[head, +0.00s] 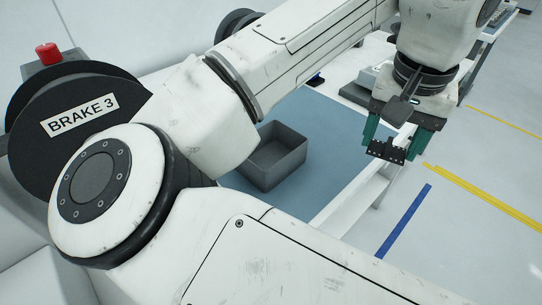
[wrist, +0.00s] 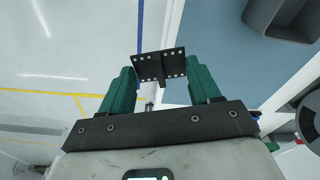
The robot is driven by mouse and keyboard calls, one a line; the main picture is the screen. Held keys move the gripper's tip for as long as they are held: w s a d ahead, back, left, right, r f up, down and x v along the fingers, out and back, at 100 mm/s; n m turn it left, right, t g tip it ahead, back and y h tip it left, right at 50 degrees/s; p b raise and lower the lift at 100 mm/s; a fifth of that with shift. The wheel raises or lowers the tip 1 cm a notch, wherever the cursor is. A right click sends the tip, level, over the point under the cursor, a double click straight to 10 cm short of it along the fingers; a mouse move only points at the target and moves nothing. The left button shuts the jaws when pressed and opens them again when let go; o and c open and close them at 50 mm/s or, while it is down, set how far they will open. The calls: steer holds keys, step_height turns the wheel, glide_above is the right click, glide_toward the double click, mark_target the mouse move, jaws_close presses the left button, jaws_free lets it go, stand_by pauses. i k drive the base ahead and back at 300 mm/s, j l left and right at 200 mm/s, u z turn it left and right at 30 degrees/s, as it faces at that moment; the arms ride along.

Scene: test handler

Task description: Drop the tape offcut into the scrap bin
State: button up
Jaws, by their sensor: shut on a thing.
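The tape offcut (head: 387,151) is a short black strip with square holes along its edges, bent at an angle. My gripper (head: 395,140) has green fingers shut on it. In the wrist view the offcut (wrist: 160,66) spans the gap between the fingertips of my gripper (wrist: 163,82). The open grey box, which looks like the scrap bin (head: 287,172), stands on the blue bench mat, left of my gripper in the head view. Part of the bin (wrist: 262,18) shows at the top right of the wrist view. Its inside is partly visible, with no contents seen.
The blue mat (head: 315,110) around the bin is mostly clear. The bench's white edge (head: 345,195) runs beside it. Past the edge is floor with a blue stripe (head: 405,220) and yellow lines (head: 485,195). My arm crosses the head view and hides part of the bench.

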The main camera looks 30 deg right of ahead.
mark_target(270, 154)
steer(key=u, duration=0.5)
steer(key=l+u, duration=0.7)
steer(key=l, duration=0.15)
steer(key=k+l+u, duration=0.2)
steer(key=l+u, duration=0.15)
steer(key=k+l, duration=0.1)
steer(key=l, duration=0.2)
steer(key=k+l, duration=0.1)
steer(key=l, duration=0.25)
steer(key=k+l+u, duration=0.1)
steer(key=l, duration=0.25)
